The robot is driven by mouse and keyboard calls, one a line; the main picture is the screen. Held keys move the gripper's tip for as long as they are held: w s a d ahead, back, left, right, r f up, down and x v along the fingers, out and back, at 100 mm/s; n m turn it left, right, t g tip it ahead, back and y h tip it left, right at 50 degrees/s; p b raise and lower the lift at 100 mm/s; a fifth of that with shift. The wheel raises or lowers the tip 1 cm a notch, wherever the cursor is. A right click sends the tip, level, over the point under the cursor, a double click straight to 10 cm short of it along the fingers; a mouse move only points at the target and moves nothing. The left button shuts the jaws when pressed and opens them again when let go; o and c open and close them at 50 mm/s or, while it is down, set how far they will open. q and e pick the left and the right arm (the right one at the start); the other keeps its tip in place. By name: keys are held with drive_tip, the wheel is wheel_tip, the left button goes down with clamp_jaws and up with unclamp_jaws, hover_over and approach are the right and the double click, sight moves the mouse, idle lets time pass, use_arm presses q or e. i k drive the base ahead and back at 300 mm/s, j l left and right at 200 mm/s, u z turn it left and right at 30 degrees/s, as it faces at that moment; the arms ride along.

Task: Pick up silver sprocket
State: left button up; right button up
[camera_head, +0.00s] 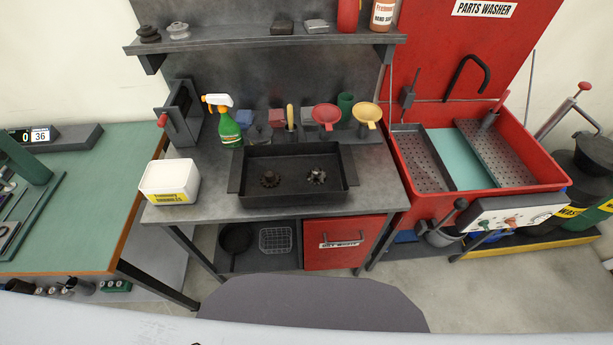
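A black rectangular tray (292,195) stands near the front of the dark metal bench. Two small toothed parts lie in it, apart from each other. The silver sprocket (316,177) is the lighter, shinier one, in the right half of the tray. The other toothed part (269,179) is dark and lies in the left half. Neither of my grippers shows in the head view, and nothing touches the sprocket.
A white labelled tub (169,181) stands left of the tray. A spray bottle (226,122), a red funnel (327,114) and a yellow funnel (367,113) stand behind it. A shelf (260,42) overhangs the back. The red parts washer (558,178) is at right; a green-topped table (90,200) is at left.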

sight(317, 175)
drive_tip(key=i+l+u, duration=0.25)
drive_tip(key=l+u, duration=0.25)
drive_tip(key=i+l+u, duration=0.1)
drive_tip(key=l+u, duration=0.15)
drive_tip(key=l, duration=0.2)
drive_tip(key=l+u, duration=0.2)
drive_tip(key=l, duration=0.15)
drive_tip(key=i, duration=0.05)
